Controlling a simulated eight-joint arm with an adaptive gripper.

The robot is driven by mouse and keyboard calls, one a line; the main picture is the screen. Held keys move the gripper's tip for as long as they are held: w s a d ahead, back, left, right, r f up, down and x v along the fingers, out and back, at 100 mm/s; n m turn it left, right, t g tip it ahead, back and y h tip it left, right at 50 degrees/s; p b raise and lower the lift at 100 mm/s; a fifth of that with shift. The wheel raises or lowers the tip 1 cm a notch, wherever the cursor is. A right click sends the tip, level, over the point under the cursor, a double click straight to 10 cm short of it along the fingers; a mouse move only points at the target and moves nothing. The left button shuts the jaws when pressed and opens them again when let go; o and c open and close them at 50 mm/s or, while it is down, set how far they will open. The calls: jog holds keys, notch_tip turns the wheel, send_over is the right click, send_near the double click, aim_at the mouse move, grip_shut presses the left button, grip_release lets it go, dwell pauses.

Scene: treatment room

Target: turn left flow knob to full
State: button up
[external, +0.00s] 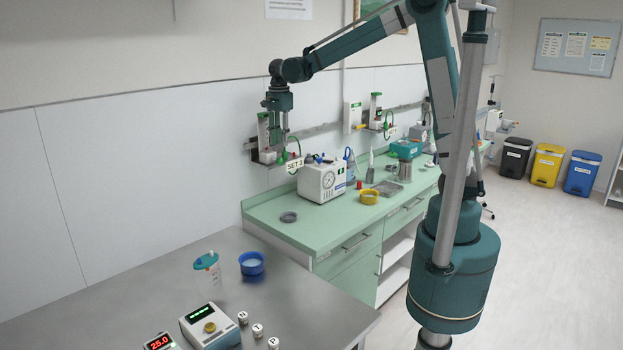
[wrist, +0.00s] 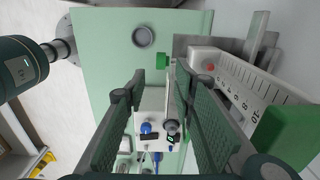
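The left flow meter (external: 263,126) hangs on the wall rail, with a green body and a white block below. In the wrist view its white numbered scale (wrist: 250,88) runs along the right side, with a white block (wrist: 206,58) bearing a red dot at its upper end. I cannot make out the flow knob clearly; a small green part (wrist: 162,61) shows just beyond the fingertips. My gripper (external: 281,136) points down beside the flow meter. Its two fingers (wrist: 160,76) are apart with nothing clearly held between them. Contact with the meter cannot be told.
A second flow meter (external: 375,108) hangs farther right on the rail. Below my gripper, a white gauge device (external: 321,181) stands on the green counter (external: 290,229), near a grey ring (external: 288,217). A SET 2 sign (external: 295,165) and green tubing (external: 298,147) are close to my fingers.

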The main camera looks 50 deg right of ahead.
aim_at(279, 161)
jog(key=shift+w+a+f, duration=0.1)
jog(key=shift+w, duration=0.05)
jog(key=shift+f, duration=0.1)
dwell(0.3)
jog(key=shift+f, duration=3.8)
jog(key=c, duration=0.8)
